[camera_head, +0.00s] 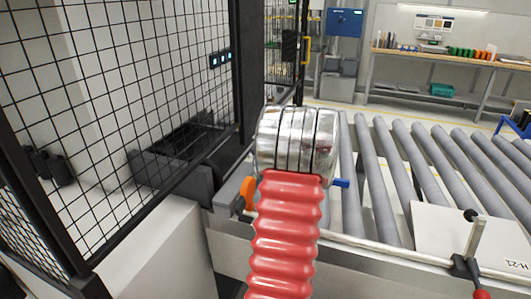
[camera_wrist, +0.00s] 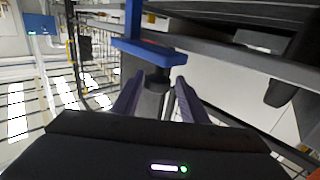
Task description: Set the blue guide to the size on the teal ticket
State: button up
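The blue guide shows in the wrist view as a blue bar (camera_wrist: 150,52) with an upright post, just beyond my fingertips. In the head view only a small blue end (camera_head: 342,183) sticks out to the right of my arm, which hides the rest. My gripper (camera_wrist: 160,82) has its two dark purple fingers spread apart. A dark grey round post or knob (camera_wrist: 155,100) shows between them; I cannot tell if they touch it. My gripper's fingers are hidden behind my red arm in the head view. I cannot make out a teal ticket in either view.
An orange handle (camera_head: 246,190) is close left of my arm. A black mesh fence (camera_head: 110,80) stands at the left. Grey conveyor rollers (camera_head: 410,150) run to the right, with a white labelled panel (camera_head: 430,235) on them. A workbench (camera_head: 440,55) stands far behind.

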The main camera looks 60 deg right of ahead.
jog(key=shift+o, duration=0.5)
jog(key=shift+s+d, duration=0.1)
jog(key=shift+s+a, duration=0.3)
jog(key=shift+s, duration=0.15)
jog(key=v, duration=1.2)
jog(key=shift+s+a, duration=0.25)
jog(key=shift+a, duration=0.05)
jog(key=shift+f, duration=0.1)
